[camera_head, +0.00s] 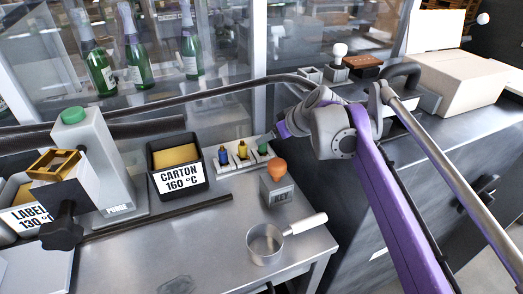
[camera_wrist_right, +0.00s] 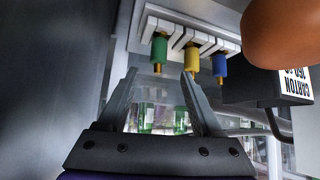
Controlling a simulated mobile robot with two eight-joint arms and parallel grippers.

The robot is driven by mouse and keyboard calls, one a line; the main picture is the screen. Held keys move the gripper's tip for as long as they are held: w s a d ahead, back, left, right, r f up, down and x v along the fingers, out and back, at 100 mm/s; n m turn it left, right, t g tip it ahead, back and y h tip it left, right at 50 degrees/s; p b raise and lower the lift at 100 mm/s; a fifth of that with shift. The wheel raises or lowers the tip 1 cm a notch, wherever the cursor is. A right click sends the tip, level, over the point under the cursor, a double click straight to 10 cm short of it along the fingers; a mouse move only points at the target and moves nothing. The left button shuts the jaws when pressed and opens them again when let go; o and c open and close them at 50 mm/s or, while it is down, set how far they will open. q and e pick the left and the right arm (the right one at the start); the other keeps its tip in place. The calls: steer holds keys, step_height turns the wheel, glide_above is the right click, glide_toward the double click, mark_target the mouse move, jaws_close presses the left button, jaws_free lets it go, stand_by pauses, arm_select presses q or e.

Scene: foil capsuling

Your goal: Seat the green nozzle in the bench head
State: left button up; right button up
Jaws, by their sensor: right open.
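The green nozzle (camera_head: 263,149) hangs in a white slotted rack (camera_head: 225,169) at its right end, beside a yellow nozzle (camera_head: 242,151) and a blue nozzle (camera_head: 223,156). In the right wrist view the green nozzle (camera_wrist_right: 158,48) has a brass tip and lies ahead of the gap between my fingertips. My right gripper (camera_wrist_right: 158,74) is open and empty, apart from the nozzle; in the head view it is partly hidden by its wrist. A grey bench unit marked PURGE (camera_head: 100,165) stands left; I cannot tell if it is the bench head. My left gripper is out of view.
A black CARTON 160 °C bin (camera_head: 178,139) stands left of the rack. An orange-knobbed KEY block (camera_head: 277,193) stands close in front of it. A small pan (camera_head: 265,243) sits near the bench's front edge. The bench middle is mostly clear.

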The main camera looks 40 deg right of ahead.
mark_target(263, 146)
steer(key=b+x, duration=0.2)
steer(key=x, duration=0.4)
steer(key=shift+w+d+f, duration=0.15)
steer(key=shift+w, duration=0.05)
steer(key=shift+s, duration=0.1)
jaws_close()
